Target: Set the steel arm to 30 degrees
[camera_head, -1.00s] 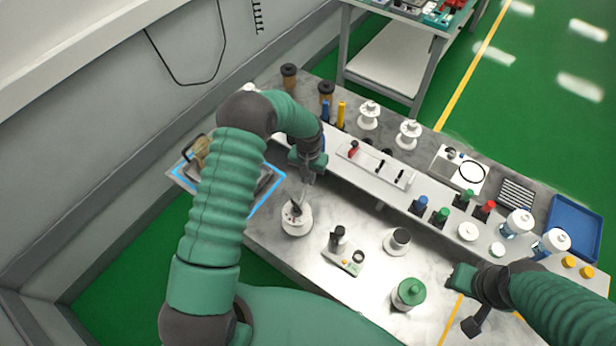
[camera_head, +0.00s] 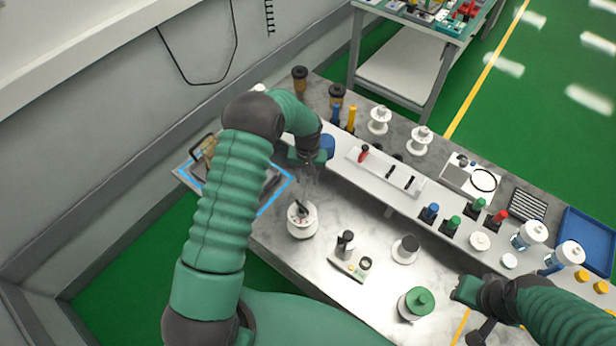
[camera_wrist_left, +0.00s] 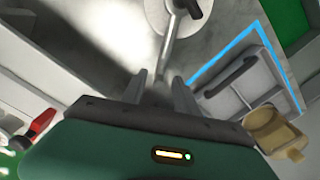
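A round white dial-like base (camera_head: 301,221) with a small dark and metal piece on top stands at the left front of the bench. In the left wrist view the white disc (camera_wrist_left: 203,12) carries a slim steel arm (camera_wrist_left: 168,42) that points down the picture. My left gripper (camera_head: 309,184) hangs just above and behind the base. In the left wrist view its fingers (camera_wrist_left: 161,92) are apart with nothing between them, and the steel arm's end lies just beyond the gap. The arm's angle marks are not readable. My right gripper (camera_head: 462,292) is low at the right; its fingers are unclear.
A blue-edged tray (camera_head: 278,195) lies left, partly behind my left arm. A raised shelf (camera_head: 420,200) with a tool strip runs behind the base. A small black-and-white device (camera_head: 350,262), a white knob (camera_head: 405,249) and a green-lidded jar (camera_head: 417,303) stand to the right.

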